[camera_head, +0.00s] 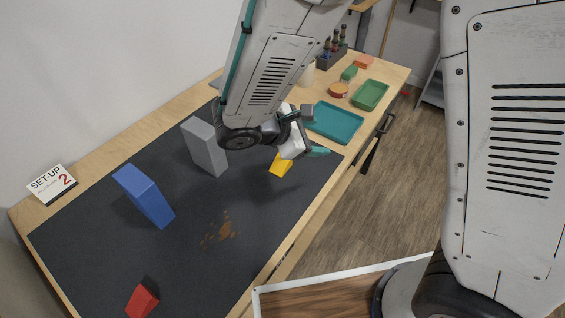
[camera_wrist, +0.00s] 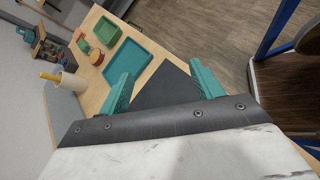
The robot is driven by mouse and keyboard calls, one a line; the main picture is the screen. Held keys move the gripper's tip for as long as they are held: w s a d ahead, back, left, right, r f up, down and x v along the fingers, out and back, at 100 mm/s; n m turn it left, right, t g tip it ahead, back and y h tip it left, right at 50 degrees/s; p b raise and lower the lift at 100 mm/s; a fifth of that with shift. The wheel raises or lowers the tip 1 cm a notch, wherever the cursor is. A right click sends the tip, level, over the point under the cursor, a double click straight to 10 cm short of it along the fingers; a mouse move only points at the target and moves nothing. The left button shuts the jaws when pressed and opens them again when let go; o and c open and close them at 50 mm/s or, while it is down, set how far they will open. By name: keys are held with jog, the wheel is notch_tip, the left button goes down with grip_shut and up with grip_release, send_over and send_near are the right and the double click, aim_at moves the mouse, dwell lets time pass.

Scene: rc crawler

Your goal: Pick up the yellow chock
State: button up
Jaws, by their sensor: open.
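The yellow chock (camera_head: 281,164) lies on the dark mat (camera_head: 262,222) near the mat's right side in the head view. It is partly hidden behind my gripper (camera_head: 318,150), which hangs just above and beside it. In the wrist view, my gripper (camera_wrist: 160,88) shows two teal fingers spread apart with nothing between them. The wrist view does not show the yellow chock; dark mat lies past the fingertips.
A grey block (camera_head: 204,148), a blue block (camera_head: 146,196) and a red block (camera_head: 142,300) are on the mat. A teal tray (camera_head: 336,122) and a green tray (camera_head: 370,95) lie beyond. A set-up sign (camera_head: 51,184) stands at left. Brown crumbs (camera_head: 224,230) lie mid-mat.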

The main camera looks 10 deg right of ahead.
aim_at(281, 161)
jog(key=a+f+n+t, duration=0.2)
jog(key=a+f+n, duration=0.1)
jog(key=a+f, duration=0.1)
jog(key=a+f+n+t+y, duration=0.1)
jog(key=a+f+n+t, duration=0.1)
jog(key=a+f+n, duration=0.1)
jog(key=w+a+f+n+t, duration=0.1)
jog(key=a+f+n+t, duration=0.1)
jog(key=a+f+n, duration=0.1)
jog(key=shift+a+f+y, duration=0.15)
jog(key=shift+a+f, duration=0.3)
jog(key=shift+f, duration=0.15)
jog(key=shift+a+f+y, duration=0.15)
jog(key=shift+a+f, duration=0.25)
jog(key=shift+f, duration=0.2)
jog(key=shift+w+d+f, duration=0.15)
jog(key=shift+f, duration=0.05)
jog(key=x, duration=0.7)
jog(key=shift+d+r, duration=0.15)
jog(key=shift+r, duration=0.05)
jog(key=shift+c, duration=0.3)
jog(key=c, duration=1.1)
